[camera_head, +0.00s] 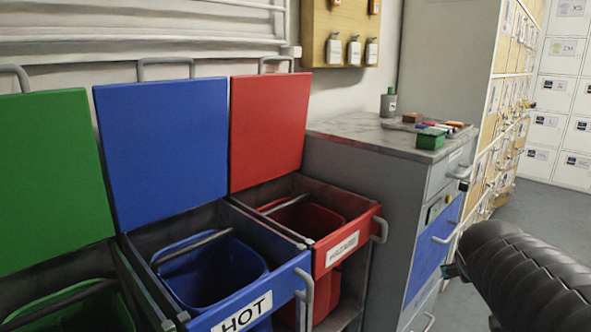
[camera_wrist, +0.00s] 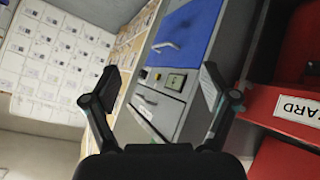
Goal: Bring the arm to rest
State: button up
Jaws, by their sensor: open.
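My gripper (camera_wrist: 157,88) shows in the wrist view with its two fingers spread wide apart. It is open and nothing is between the fingers. Beyond it is the grey drawer cabinet (camera_wrist: 172,100), seen tilted, with a blue drawer front (camera_wrist: 187,35). In the head view my dark arm (camera_head: 530,275) reaches in from the lower right, in front of the floor and beside the cabinet. The fingers cannot be made out in the head view.
Open bins with green (camera_head: 45,170), blue (camera_head: 165,145) and red (camera_head: 268,130) raised lids stand at left. The grey cabinet (camera_head: 345,185) holds a bottle (camera_head: 388,103) and a green box (camera_head: 431,139) on top. Lockers (camera_head: 560,95) line the back right; floor (camera_head: 550,210) before them is clear.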

jog(key=s+a+f+g+y, duration=0.1)
jog(key=s+a+f+y, duration=0.1)
jog(key=s+a, duration=0.2)
jog(key=s+a+f+g+y, duration=0.1)
jog(key=s+a+f+y, duration=0.1)
jog(key=s+a, duration=0.3)
jog(key=s+a+f+n+y, duration=0.1)
jog(key=s+a+f, duration=0.2)
jog(key=s+a, duration=0.2)
jog(key=a, duration=0.3)
jog(key=shift+s+a+f+g+y, duration=0.15)
jog(key=shift+s+f+g+y, duration=0.1)
jog(key=shift+g+y, duration=0.15)
